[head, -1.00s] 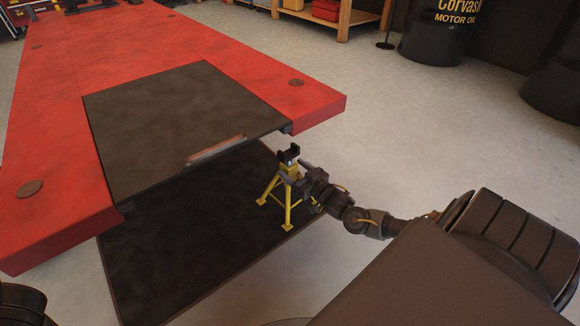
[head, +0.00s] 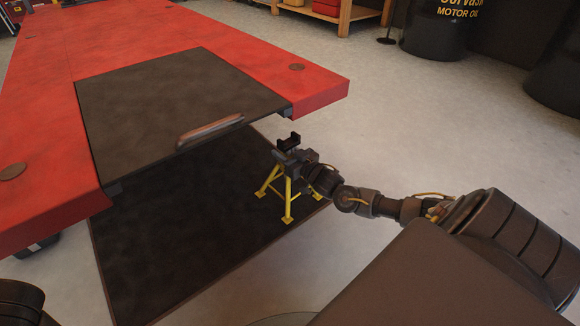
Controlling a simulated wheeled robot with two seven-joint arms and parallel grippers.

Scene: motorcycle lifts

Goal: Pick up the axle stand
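The axle stand (head: 288,207) is yellow with splayed legs and a dark U-shaped saddle on top. It stands upright, with its feet on or close to the dark mat, near the mat's right edge. My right gripper (head: 297,164) is at the stand's neck, just below the saddle, reaching in from the right. The dark gripper overlaps the dark neck, so whether its fingers are closed on it cannot be made out. My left gripper is out of view; only a dark part of my arm shows at the lower left.
The red lift platform (head: 318,90) with a dark centre panel (head: 180,100) is above and left of the stand. The dark mat (head: 190,225) lies on the floor below. Oil drums (head: 437,30) and a wooden shelf (head: 345,15) stand at the back. Grey floor to the right is clear.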

